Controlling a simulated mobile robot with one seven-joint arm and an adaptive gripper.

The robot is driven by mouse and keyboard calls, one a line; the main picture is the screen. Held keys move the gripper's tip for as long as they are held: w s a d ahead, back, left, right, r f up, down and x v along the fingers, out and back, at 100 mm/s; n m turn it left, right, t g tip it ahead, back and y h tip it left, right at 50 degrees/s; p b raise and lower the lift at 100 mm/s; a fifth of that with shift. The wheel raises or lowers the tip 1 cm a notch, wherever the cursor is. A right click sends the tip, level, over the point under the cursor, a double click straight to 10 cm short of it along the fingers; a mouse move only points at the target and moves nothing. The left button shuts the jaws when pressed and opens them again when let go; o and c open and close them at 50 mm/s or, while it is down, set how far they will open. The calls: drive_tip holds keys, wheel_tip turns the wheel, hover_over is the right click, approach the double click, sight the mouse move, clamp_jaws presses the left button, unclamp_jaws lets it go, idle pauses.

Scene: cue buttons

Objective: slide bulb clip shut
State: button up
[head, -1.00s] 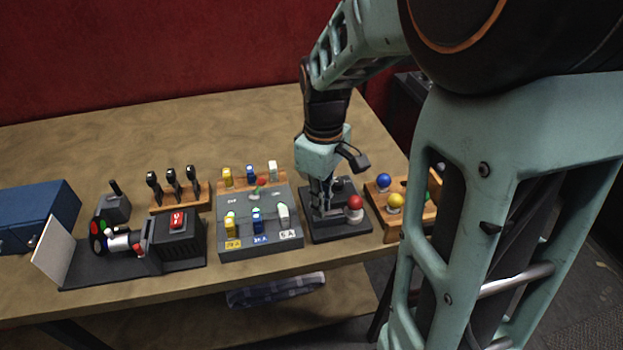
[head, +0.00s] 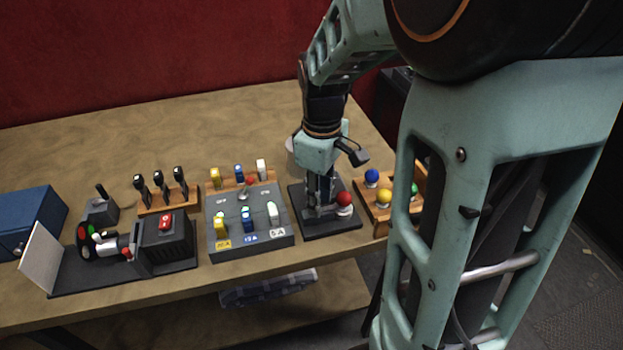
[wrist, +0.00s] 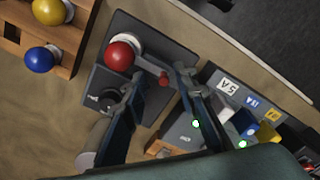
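A red bulb (head: 343,198) sits in a white socket on a dark base plate (head: 330,226). In the wrist view the red bulb (wrist: 121,54) shows from above, with a dark bar ending in a small red tip (wrist: 163,78) beside it. This looks like the clip's slider; whether it is shut I cannot tell. A round black part (wrist: 107,98) is also on the plate. My gripper (head: 320,200) points down over the plate, behind and left of the bulb. In the wrist view my gripper (wrist: 158,74) has its fingers apart, one on each side of the red tip, with no visible grip.
A wooden rack with blue (head: 372,177) and yellow (head: 384,200) bulbs stands close on the right. A grey switch panel (head: 250,236) stands close on the left. A pale cylinder (head: 291,155) stands behind my gripper. The table's back is clear.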

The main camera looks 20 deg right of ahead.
wheel_tip(320, 180, up, 12)
idle(0.5)
